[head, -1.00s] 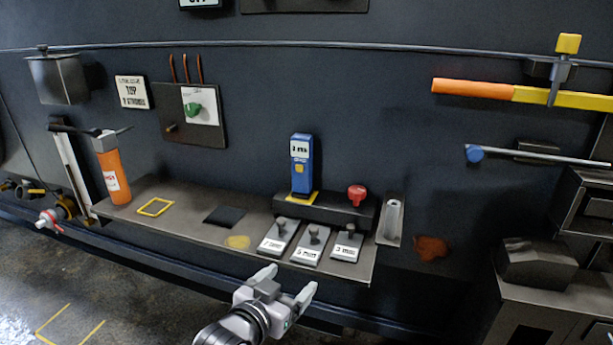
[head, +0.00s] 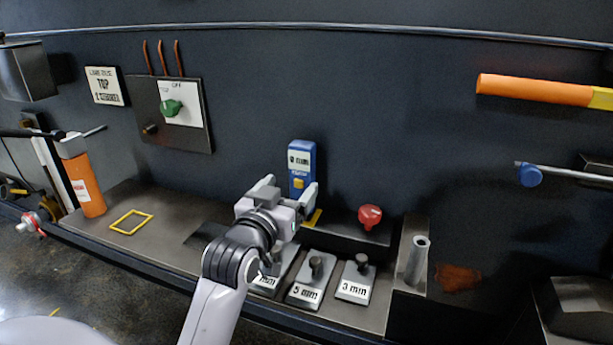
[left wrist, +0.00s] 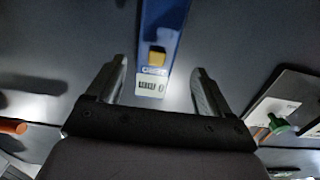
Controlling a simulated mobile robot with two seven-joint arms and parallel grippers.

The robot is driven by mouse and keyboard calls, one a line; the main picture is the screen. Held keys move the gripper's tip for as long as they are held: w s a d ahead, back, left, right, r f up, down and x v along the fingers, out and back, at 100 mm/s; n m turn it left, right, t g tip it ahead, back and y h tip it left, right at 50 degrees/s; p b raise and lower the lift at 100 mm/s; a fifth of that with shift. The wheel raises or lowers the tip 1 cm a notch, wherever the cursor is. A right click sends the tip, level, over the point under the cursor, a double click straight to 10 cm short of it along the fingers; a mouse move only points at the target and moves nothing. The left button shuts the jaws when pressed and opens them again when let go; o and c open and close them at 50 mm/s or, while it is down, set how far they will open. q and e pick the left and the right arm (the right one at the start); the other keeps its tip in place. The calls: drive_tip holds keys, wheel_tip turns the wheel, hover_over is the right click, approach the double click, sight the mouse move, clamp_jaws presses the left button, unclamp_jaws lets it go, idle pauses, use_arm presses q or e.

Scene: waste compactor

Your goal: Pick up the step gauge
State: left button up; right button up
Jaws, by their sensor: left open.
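The step gauge appears to be the blue upright device (head: 302,160) with a small display and a yellow button, standing on the dark raised block at the back of the shelf. My left gripper (head: 290,188) is open in front of it, with its fingers pointing at its lower part and hiding some of it. In the left wrist view the blue device (left wrist: 163,35) shows beyond the open fingers, roughly between their lines. No grip on it shows. My right gripper is not in view.
Labelled plates with knobs, including 5 mm (head: 310,280) and 3 mm (head: 356,280), lie below my gripper. A red knob (head: 370,217) is to the right on the block. An orange canister (head: 85,185) and a yellow outline (head: 131,222) are at left.

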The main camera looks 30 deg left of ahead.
sight(299, 176)
use_arm(q)
drive_tip(key=shift+d+r+p+x, duration=0.1)
drive_tip(key=shift+p+x, duration=0.15)
drive_tip(key=shift+x, duration=1.25)
drive_tip(key=shift+d+r+p+x, duration=0.15)
drive_tip(key=shift+p+x, duration=0.1)
drive_tip(key=shift+x, duration=1.3)
drive_tip(key=c, duration=1.3)
drive_tip(key=shift+r, duration=0.1)
